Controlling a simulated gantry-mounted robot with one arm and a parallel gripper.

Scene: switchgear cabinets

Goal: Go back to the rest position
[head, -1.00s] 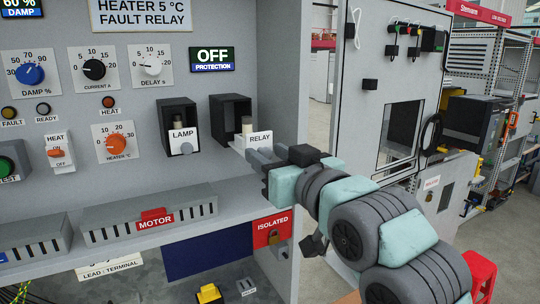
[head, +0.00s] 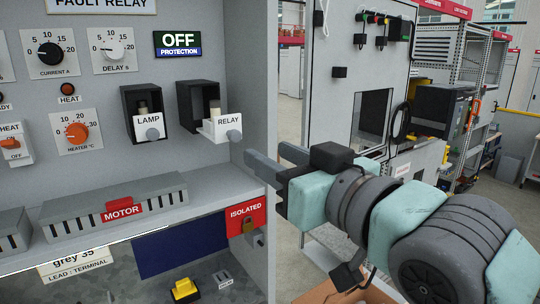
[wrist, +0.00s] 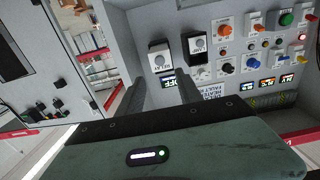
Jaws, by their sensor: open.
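My gripper (head: 266,156) is open and empty. Its two fingers point left in the head view, just right of the relay holder (head: 218,130), with a gap to its grey knob. The relay holder is a white drawer labelled RELAY in a black housing. Behind its front a part stands up inside the housing. The lamp holder (head: 148,130), labelled LAMP, is beside it on the left. In the wrist view, both fingers (wrist: 160,84) stand apart with nothing between them, and the relay holder (wrist: 160,57) shows beyond them.
The grey cabinet (head: 262,60) fills the left, with a ledge carrying a MOTOR unit (head: 115,209) and a red ISOLATED plate (head: 246,216) below. Another cabinet door (head: 345,70) and shelving (head: 445,60) stand behind my arm. Open aisle lies between them.

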